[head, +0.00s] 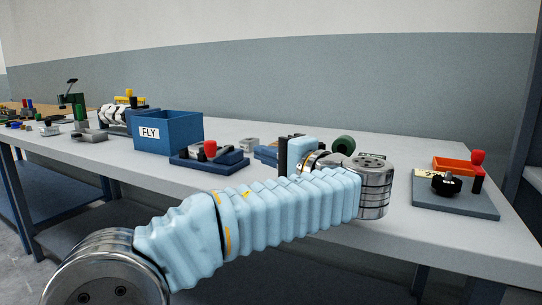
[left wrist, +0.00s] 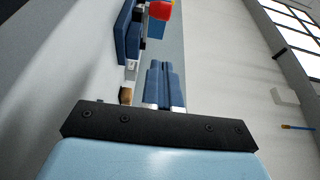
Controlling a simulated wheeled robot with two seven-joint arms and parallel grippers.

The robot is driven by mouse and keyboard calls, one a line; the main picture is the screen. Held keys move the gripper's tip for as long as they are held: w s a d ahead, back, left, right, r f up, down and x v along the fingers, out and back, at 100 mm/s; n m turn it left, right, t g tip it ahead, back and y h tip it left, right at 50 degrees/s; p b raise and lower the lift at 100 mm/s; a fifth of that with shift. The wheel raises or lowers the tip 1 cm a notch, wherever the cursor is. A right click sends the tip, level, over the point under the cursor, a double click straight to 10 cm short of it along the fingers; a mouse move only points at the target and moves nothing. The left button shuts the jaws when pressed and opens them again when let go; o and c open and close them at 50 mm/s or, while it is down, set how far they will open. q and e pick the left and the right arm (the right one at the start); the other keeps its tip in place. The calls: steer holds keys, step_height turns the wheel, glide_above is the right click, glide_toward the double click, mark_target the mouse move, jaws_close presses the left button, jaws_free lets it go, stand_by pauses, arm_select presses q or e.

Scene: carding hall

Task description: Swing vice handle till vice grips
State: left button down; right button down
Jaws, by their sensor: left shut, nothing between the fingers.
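The vice (head: 228,160) is a low blue fixture with grey metal parts on the bench. Its handle ends in a red knob (head: 210,148). The vice (left wrist: 126,35) and red knob (left wrist: 160,9) also show at the top of the left wrist view, partly cut off. My left gripper (head: 258,152) is at the right of the vice, its blue fingers pointing left towards it. The fingers (left wrist: 163,66) lie together, empty, and look apart from the knob. Whether the vice jaws are closed cannot be told. My right gripper is in neither view.
A blue bin marked FLY (head: 168,134) stands left of the vice. A green cylinder (head: 343,145) lies behind my wrist. Several small devices crowd the bench's far left.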

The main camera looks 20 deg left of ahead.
arm_select(q)
steer(key=x, duration=0.6)
steer(key=shift+s+a, duration=0.35)
steer(key=shift+a, duration=0.55)
steer(key=shift+s+a, duration=0.35)
steer(key=shift+a, duration=0.6)
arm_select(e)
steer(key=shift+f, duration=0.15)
arm_select(q)
steer(key=shift+s, duration=0.1)
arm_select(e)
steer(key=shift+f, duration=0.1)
